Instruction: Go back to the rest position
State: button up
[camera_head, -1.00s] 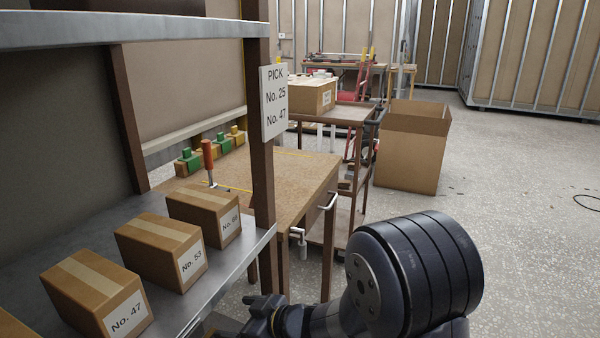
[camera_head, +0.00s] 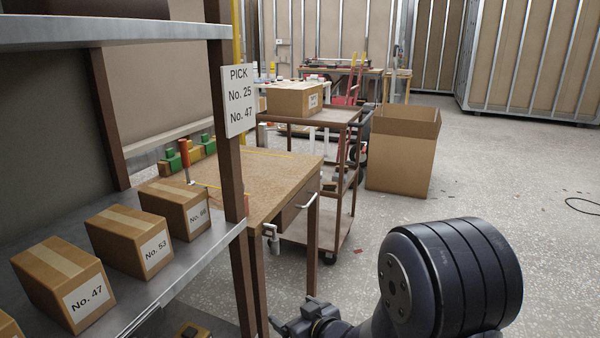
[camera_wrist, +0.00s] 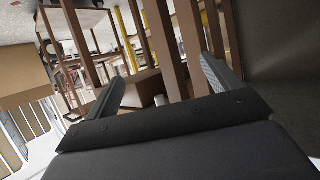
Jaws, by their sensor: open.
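My gripper (camera_wrist: 160,98) shows in the wrist view with its two fingers spread apart and nothing between them. The wrist picture is tilted, with shelf posts and a trolley beyond the fingers. In the head view my arm is at the bottom right, in front of the shelf; the fingers cannot be made out clearly there. Boxes No. 47 (camera_head: 62,285), No. 53 (camera_head: 128,240) and a third box (camera_head: 175,207) with a partly legible label stand in a row on the metal shelf (camera_head: 190,262). A sign (camera_head: 239,100) reads PICK No. 25, No. 47.
A brown shelf post (camera_head: 228,150) stands left of my arm. Behind it are a wooden workbench (camera_head: 265,185) and a trolley (camera_head: 345,125) carrying a cardboard box (camera_head: 291,100). A large open carton (camera_head: 398,160) stands on the floor. The floor to the right (camera_head: 530,180) is mostly clear.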

jog(key=s+d+m+t+h+p, duration=0.1)
jog(key=d+m+h+p, duration=0.3)
jog(key=d, duration=1)
jog(key=shift+d+r+m+t+h+p, duration=0.15)
jog(key=shift+r+m+t+h+p, duration=0.35)
jog(key=shift+m+h, duration=0.5)
jog(key=shift+f, duration=0.1)
